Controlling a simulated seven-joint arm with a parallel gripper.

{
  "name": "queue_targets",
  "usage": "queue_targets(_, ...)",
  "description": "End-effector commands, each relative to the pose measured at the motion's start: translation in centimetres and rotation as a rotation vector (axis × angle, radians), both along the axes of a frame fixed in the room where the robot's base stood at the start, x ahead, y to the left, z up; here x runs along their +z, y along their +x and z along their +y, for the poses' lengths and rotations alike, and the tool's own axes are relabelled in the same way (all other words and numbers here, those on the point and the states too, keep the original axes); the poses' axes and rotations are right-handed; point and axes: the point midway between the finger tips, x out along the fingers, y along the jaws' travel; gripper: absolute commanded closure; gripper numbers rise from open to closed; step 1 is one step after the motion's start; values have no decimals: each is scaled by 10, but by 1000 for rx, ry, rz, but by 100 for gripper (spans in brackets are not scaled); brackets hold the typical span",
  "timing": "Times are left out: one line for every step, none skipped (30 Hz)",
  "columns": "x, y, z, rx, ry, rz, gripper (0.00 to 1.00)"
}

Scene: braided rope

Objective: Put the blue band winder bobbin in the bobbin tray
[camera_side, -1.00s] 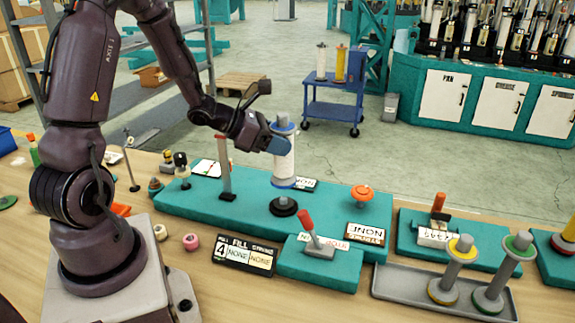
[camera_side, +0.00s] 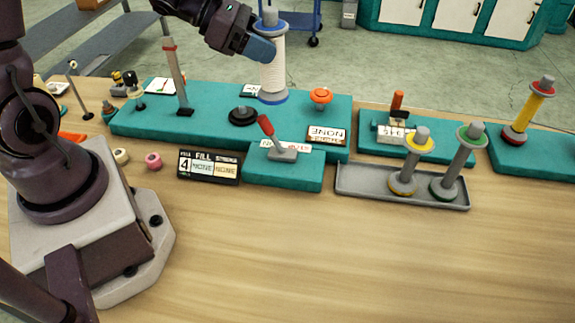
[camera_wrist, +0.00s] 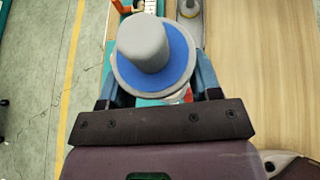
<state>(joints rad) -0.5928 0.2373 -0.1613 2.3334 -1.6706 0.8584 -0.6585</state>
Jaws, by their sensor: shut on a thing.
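The blue band bobbin (camera_side: 271,68), white-wound with a blue flange at its lower end, hangs upright in my gripper (camera_side: 262,50). Its blue lower flange is above the long teal winder base, to the right of the black spindle disc (camera_side: 243,116). In the wrist view the bobbin's grey knob and blue-ringed top flange (camera_wrist: 153,55) are seen from above, between the blue fingers; the contact itself is partly hidden. The grey bobbin tray (camera_side: 358,183) is on the table at right. A yellow band bobbin (camera_side: 411,160) and a green band bobbin (camera_side: 460,160) stand tilted in it; its left end is bare.
A red-handled lever (camera_side: 272,135) on a teal block stands between the winder and tray. An orange knob (camera_side: 320,97) is on the winder base. A teal stand with a yellow-wound bobbin (camera_side: 528,112) is at far right. The table front is clear.

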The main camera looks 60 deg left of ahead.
Motion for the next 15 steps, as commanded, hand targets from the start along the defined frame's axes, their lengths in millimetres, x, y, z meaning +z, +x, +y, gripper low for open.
queue_targets(0,-2,-23,-72,-1,-1,75)
queue_targets(0,-4,-35,-113,0,0,75)
queue_targets(0,-7,-51,-164,0,1,75)
queue_targets(0,-10,-62,-201,0,1,75)
queue_targets(0,-12,-73,-238,1,1,75)
queue_targets(0,-16,-85,-281,0,2,76)
queue_targets(0,-19,-95,-313,0,2,76)
queue_targets(0,-22,-102,-341,0,2,76)
queue_targets(0,-26,-112,-376,1,1,76)
queue_targets(0,-29,-119,-402,1,2,76)
queue_targets(0,-32,-125,-424,1,2,76)
queue_targets(0,-35,-133,-453,2,3,76)
queue_targets(0,-38,-139,-475,3,3,76)
queue_targets(0,-41,-144,-496,3,3,76)
queue_targets(0,-45,-151,-522,3,3,76)
